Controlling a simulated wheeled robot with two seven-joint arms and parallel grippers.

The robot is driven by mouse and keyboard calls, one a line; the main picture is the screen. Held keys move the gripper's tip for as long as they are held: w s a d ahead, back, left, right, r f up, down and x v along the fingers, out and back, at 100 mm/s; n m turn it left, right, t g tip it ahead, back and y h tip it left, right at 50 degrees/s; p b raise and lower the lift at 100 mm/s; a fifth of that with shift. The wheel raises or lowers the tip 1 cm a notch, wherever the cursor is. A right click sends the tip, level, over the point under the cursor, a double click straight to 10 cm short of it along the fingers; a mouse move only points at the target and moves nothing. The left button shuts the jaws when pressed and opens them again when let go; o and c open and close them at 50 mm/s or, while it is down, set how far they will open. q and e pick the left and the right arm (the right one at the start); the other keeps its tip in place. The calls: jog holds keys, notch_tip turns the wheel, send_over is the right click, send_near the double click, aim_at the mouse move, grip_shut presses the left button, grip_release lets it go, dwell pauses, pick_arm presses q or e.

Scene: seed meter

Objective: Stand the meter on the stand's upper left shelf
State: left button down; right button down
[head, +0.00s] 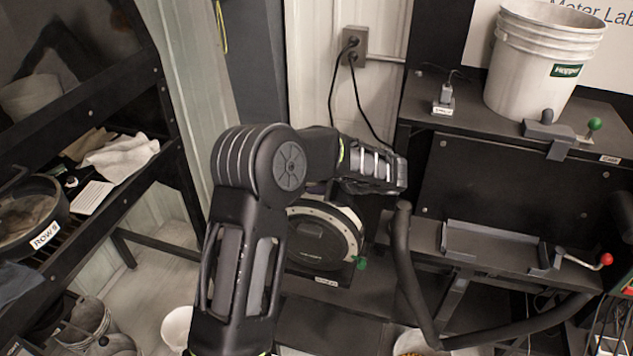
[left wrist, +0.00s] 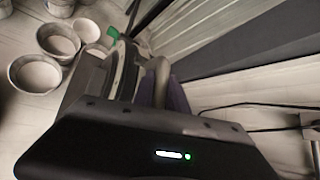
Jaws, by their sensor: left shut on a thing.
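The meter (head: 322,236) is a dark round disc with a pale rim and a green knob at its lower right. It shows below my left forearm in the head view, partly covered by the arm. My left gripper (left wrist: 138,85) is shut on a dark part with a curved edge and a green tip, which looks like the meter. The exact contact is hidden in the head view. The stand (head: 510,170) is at right, with a top board and a lower shelf (head: 425,238). I do not see my right gripper.
A white bucket (head: 545,65) and a green-knobbed lever (head: 594,124) are on the stand's top. A red-knobbed lever (head: 606,259) is lower. A thick black tube (head: 415,285) bends before the stand. The left rack (head: 165,95) holds a round pan (head: 35,210) and a cloth (head: 120,155).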

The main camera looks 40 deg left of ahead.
pick_arm(q)
jog(key=c, duration=1.8)
grip_release()
jog(key=o, duration=0.3)
jog(key=shift+s+r, duration=0.1)
jog(key=shift+o, duration=0.9)
jog(key=shift+d, duration=0.1)
jog(key=b+v, duration=0.1)
jog(key=v, duration=0.5)
jog(key=shift+d+b, duration=0.2)
jog(key=shift+b, duration=0.15)
jog(key=p+v, duration=0.1)
jog(key=v, duration=0.4)
jog(key=shift+s+d+r, duration=0.1)
jog(key=shift+d+r, duration=0.05)
jog(key=shift+r, duration=0.15)
jog(key=shift+f, duration=0.15)
